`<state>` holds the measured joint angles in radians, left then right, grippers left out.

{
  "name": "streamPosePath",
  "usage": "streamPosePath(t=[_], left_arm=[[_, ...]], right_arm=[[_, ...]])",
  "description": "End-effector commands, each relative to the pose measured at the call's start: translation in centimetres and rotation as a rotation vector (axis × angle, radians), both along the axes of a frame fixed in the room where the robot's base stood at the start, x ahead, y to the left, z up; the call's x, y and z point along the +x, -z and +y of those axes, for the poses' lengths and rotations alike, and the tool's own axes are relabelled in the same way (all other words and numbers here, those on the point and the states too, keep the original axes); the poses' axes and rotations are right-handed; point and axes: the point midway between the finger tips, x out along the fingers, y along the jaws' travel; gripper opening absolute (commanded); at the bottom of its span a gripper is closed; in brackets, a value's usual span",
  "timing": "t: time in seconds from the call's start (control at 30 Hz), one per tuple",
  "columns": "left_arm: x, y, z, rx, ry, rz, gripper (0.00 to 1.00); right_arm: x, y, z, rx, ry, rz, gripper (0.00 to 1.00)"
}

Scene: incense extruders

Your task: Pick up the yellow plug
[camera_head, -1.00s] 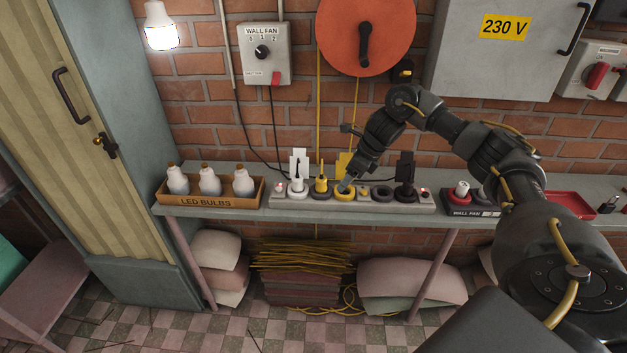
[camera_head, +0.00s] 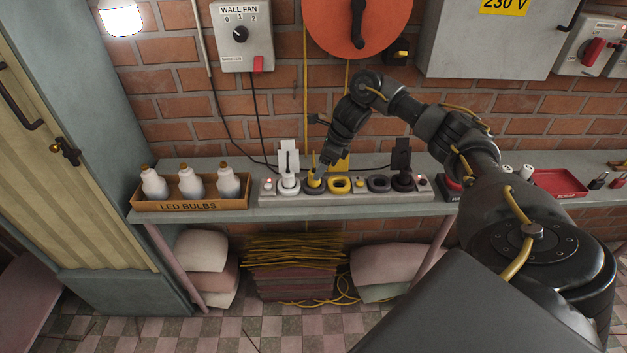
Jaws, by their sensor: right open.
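The yellow plug (camera_head: 313,182) stands upright in the power strip (camera_head: 272,198) on the bench, just right of the white plug (camera_head: 290,181). My right gripper (camera_head: 319,172) reaches down from the upper right and is open at the yellow plug. Its fingers overlap the plug and hide part of it, so I cannot tell whether they touch it. An empty yellow-ringed socket (camera_head: 340,184) is to the right, with a yellow tag (camera_head: 341,163) behind it. A black plug (camera_head: 402,180) stands further right. My left gripper is not in view.
The LED bulbs box (camera_head: 187,205) holds white bulbs on the left of the bench (camera_head: 250,213). A red tray (camera_head: 560,184) lies at the right. Cords hang down the brick wall from the wall fan switch (camera_head: 241,38) and the orange reel (camera_head: 357,22).

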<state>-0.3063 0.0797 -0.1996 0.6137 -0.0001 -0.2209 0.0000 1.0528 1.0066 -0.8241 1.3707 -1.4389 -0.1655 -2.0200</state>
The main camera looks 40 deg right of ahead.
Motion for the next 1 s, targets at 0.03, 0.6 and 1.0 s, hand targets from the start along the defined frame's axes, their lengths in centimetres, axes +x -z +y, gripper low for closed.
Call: streamPosePath(t=[0.03, 0.6, 1.0], left_arm=[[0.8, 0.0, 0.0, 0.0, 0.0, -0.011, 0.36], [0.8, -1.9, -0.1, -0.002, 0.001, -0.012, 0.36], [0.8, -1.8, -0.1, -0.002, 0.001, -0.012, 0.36]], right_arm=[[0.0, 0.1, 0.0, 0.001, 0.001, -0.001, 0.59], [2.0, 4.7, 1.4, 0.0, 0.002, 0.0, 0.59], [2.0, 4.7, 1.4, 0.0, 0.001, -0.001, 0.31]])
